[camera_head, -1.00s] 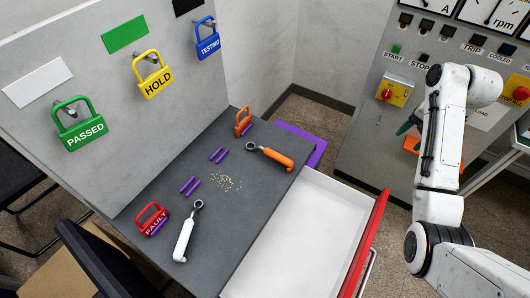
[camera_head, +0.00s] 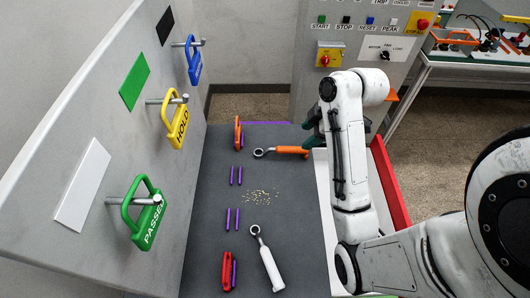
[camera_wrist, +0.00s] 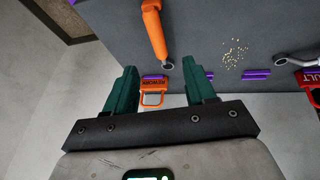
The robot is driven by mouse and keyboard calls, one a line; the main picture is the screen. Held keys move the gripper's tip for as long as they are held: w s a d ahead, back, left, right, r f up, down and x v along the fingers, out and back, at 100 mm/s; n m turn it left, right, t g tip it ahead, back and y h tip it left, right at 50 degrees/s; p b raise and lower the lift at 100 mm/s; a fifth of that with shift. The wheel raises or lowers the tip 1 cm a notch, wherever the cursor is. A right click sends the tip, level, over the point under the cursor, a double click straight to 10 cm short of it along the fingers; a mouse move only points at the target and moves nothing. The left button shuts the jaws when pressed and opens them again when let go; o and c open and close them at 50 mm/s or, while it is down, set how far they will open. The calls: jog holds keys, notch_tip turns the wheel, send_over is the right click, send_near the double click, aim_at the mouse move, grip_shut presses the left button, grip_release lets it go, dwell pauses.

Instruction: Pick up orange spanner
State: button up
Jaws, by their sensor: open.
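The orange spanner (camera_head: 283,151) lies on the grey bench top, with an orange handle and a metal ring end pointing left in the head view. In the wrist view the orange spanner (camera_wrist: 154,32) lies beyond and between my fingers, its ring end nearest to me. My gripper (camera_wrist: 156,85) is open and empty, with two green fingers apart. In the head view my gripper (camera_head: 312,130) is partly hidden behind my arm, close to the right end of the spanner's handle. I cannot tell its height above the bench.
A white spanner (camera_head: 268,262), a red padlock (camera_head: 227,271), an orange padlock (camera_head: 237,131), purple bars and small crumbs (camera_head: 262,196) lie on the bench (camera_head: 290,215). A wall panel with green (camera_head: 147,222), yellow (camera_head: 178,126) and blue padlocks (camera_head: 195,68) stands at left. A red-fronted drawer (camera_head: 388,182) is at right.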

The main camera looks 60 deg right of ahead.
aim_at(289, 148)
jog(key=shift+n, duration=0.3)
jog(key=b+x, duration=0.1)
jog(key=x, duration=0.1)
jog(key=a+b+x, duration=0.1)
jog(key=b+x, duration=0.1)
jog(key=x, duration=0.1)
jog(key=shift+w+r, duration=0.1)
jog(key=shift+w, duration=0.1)
jog(key=shift+d+p+x, duration=0.15)
jog(key=shift+d+x, duration=0.05)
jog(key=shift+x, duration=1.3)
jog(key=shift+d+p+x, duration=0.15)
jog(key=shift+d+x, duration=0.05)
jog(key=shift+x, duration=1.3)
jog(key=shift+w, duration=0.1)
jog(key=shift+r, duration=0.1)
jog(key=shift+c, duration=0.3)
grip_shut()
